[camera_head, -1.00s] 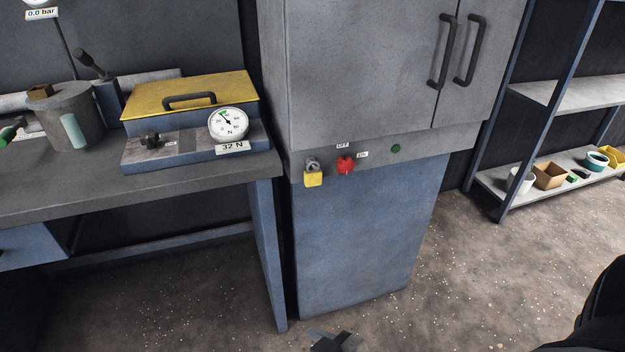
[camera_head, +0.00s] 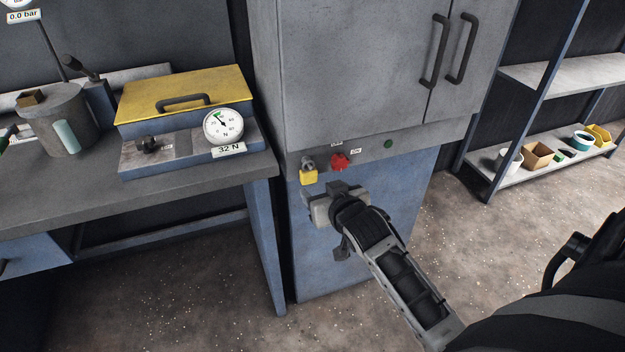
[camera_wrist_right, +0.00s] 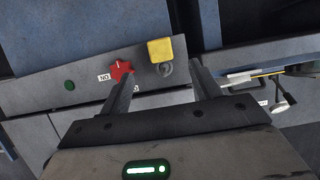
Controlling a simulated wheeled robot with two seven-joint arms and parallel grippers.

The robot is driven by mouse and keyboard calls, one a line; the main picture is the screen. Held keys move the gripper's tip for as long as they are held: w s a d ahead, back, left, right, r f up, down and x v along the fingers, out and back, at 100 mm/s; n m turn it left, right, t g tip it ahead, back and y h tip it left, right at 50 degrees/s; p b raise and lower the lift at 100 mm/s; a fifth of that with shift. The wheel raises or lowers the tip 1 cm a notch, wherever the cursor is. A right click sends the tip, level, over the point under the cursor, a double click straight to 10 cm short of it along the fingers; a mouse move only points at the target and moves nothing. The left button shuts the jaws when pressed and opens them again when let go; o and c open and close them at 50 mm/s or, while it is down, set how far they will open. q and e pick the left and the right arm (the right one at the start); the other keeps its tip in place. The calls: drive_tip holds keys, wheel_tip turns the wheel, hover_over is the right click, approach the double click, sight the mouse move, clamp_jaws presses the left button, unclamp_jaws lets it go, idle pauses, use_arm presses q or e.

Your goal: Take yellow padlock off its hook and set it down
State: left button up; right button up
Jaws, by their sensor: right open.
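The yellow padlock (camera_head: 309,177) hangs by its grey shackle on the front strip of the grey cabinet, left of the red knob (camera_head: 340,161). In the right wrist view the padlock (camera_wrist_right: 160,49) appears upside down, beyond the fingertips and between their lines. My right gripper (camera_head: 322,192) is just below and to the right of the padlock in the head view, and looks apart from it. Its two fingers (camera_wrist_right: 160,76) are spread with nothing between them. The hook is mostly hidden by the padlock and shackle. My left gripper is not in view.
A workbench (camera_head: 60,182) with a yellow-lidded box (camera_head: 185,90) and a dial gauge (camera_head: 223,126) stands left of the cabinet (camera_head: 350,70). A green button (camera_head: 388,144) sits right of the knob. A shelf (camera_head: 495,172) with small containers is at right.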

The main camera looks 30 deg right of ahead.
sight(310, 175)
drive_tip(key=x, duration=0.8)
drive_tip(key=shift+w+f+b, duration=0.1)
drive_tip(key=shift+w+b, duration=0.2)
drive_tip(key=shift+b, duration=0.05)
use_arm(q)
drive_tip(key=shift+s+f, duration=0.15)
use_arm(e)
drive_tip(key=shift+w+d+f, duration=0.1)
drive_tip(key=shift+w+f, duration=0.05)
drive_tip(key=shift+w, duration=0.2)
drive_tip(key=c, duration=1.1)
drive_tip(key=shift+r+p, duration=0.6)
drive_tip(key=shift+p, duration=0.1)
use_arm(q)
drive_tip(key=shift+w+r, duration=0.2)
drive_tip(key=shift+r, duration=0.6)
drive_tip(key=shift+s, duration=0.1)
